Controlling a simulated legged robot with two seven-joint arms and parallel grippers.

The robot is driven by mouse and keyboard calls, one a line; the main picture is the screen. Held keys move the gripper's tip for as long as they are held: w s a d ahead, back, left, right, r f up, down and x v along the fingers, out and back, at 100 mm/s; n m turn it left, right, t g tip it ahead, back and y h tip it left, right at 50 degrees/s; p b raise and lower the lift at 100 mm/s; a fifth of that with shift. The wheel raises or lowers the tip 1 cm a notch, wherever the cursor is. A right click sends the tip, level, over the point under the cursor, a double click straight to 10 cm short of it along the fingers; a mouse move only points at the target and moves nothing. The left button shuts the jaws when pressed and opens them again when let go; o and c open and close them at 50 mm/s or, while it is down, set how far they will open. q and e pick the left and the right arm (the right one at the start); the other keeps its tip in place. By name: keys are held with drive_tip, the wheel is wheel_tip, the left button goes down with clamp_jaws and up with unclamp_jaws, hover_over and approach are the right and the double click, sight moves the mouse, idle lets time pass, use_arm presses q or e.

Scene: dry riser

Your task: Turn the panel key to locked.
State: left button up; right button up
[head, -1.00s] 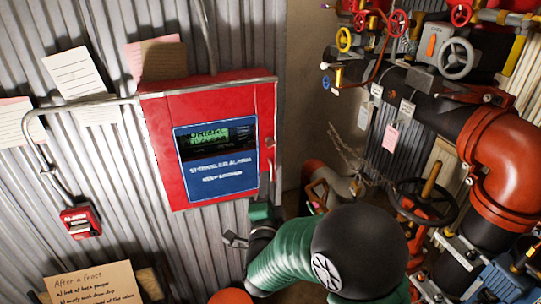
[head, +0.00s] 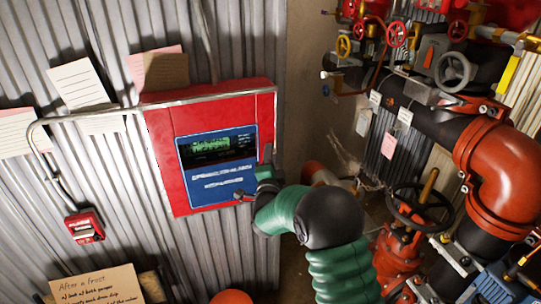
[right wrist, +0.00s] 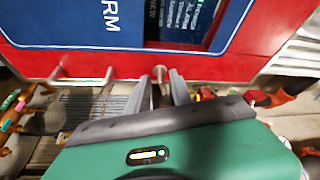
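The red alarm panel (head: 160,160) is on the corrugated wall, with a blue face (head: 222,180) and a small green-lit display (head: 210,145). My right gripper (head: 267,157) is at the panel's right edge, its arm coming from below. In the right wrist view its two grey fingers (right wrist: 163,90) are apart. A small round metal piece that looks like the key (right wrist: 160,73) stands out from the red edge strip, in line with the gap between them. I cannot tell whether they touch it. In the head view the gripper hides it; its turn position is unclear. My left gripper is not in view.
A second metal piece (right wrist: 62,72) sticks out from the same strip. A metal conduit (head: 85,115) runs to a small red alarm box (head: 84,226) at left. Pipes with a black handwheel (head: 421,207) and red valves crowd the right. Paper notes hang on the wall.

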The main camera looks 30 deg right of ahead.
clamp_jaws()
drive_tip(key=shift+s+d+f+n+t+y+b, duration=0.15)
drive_tip(key=shift+n+t+y+b, duration=0.85)
drive_tip(key=shift+n+b, duration=2.2)
drive_tip(key=shift+w+f+n+t+y+b, duration=0.15)
drive_tip(key=shift+n+t+y+b, duration=0.85)
drive_tip(key=shift+n+b, duration=2.15)
drive_tip(key=shift+s+d+f+n+t+y+b, duration=0.15)
drive_tip(key=shift+n+t+y+b, duration=0.8)
drive_tip(key=shift+n+b, duration=2.2)
